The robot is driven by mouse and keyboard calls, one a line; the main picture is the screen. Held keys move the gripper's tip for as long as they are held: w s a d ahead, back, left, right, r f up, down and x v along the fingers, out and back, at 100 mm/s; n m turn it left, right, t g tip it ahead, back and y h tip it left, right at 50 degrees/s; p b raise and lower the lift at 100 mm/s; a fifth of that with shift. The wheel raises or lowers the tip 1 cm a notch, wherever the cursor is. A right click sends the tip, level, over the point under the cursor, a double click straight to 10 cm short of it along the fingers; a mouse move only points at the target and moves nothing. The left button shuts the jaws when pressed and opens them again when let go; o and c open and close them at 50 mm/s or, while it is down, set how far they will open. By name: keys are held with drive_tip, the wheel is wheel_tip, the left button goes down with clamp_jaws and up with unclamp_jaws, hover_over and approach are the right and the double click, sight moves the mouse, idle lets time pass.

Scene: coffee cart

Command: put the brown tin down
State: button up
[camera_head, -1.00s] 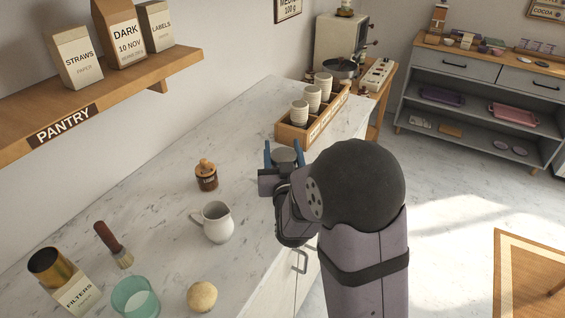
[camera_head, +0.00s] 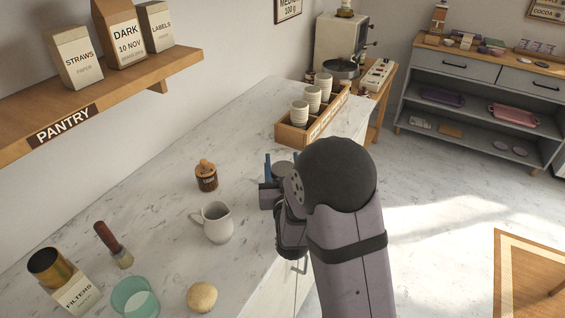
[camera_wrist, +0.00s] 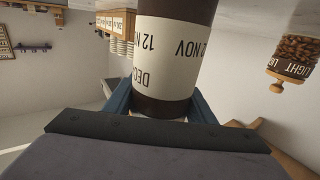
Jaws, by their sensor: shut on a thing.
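The brown tin (camera_wrist: 170,95) fills the middle of the wrist view, a dark brown cylinder with a cream label reading upside down, partly "DEC" and "12 NOV". My gripper (camera_head: 282,172) is shut on it, with blue fingers on both sides of the tin. In the head view only a grey round top (camera_head: 283,171) shows between the fingers; the rest is hidden by my gripper and arm. The tin is by the right side of the marble counter (camera_head: 150,205). I cannot tell whether its base touches the counter.
A wooden organizer (camera_head: 290,134) with pale cups stands behind my gripper. A small cork-topped jar (camera_head: 206,178) and a white pitcher (camera_head: 216,223) stand to the left. Counter between jar and organizer is clear.

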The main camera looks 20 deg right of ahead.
drive_tip(key=o, duration=1.3)
drive_tip(key=s, duration=0.3)
drive_tip(key=shift+s+a+r, duration=0.15)
drive_tip(key=shift+a, duration=0.2)
drive_tip(key=shift+s+r+p, duration=0.1)
drive_tip(key=shift+r+p, duration=0.05)
drive_tip(key=shift+p, duration=0.55)
drive_tip(key=shift+s+p, duration=0.15)
drive_tip(key=shift+p, duration=0.85)
